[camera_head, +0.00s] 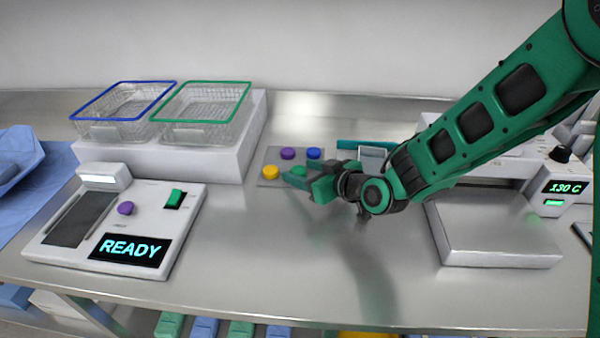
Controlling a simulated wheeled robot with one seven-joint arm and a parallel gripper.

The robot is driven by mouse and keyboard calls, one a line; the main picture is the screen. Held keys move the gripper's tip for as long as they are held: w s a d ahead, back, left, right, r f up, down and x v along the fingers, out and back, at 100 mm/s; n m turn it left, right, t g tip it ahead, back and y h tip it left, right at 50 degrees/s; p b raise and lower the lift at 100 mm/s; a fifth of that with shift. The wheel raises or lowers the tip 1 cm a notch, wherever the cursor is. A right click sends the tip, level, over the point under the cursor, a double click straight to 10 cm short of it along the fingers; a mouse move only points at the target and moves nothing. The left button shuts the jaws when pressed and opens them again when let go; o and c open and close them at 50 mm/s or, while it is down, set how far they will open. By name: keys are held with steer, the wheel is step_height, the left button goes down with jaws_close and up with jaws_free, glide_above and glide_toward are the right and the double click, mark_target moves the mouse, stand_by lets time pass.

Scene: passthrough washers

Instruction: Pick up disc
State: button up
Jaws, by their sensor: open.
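Several small coloured discs sit on a grey pad (268,182) in the middle of the counter. I see a yellow disc (271,172), a purple disc (288,153) and a blue disc (314,153).
Two wire baskets, one blue-rimmed (112,118) and one green-rimmed (190,121), stand on a white block at the back left. A device reading READY (130,249) is at the left front. A metal-topped unit (493,232) showing 130 C stands right. The front middle counter is clear.

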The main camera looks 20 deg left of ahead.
steer(key=c, duration=1.1)
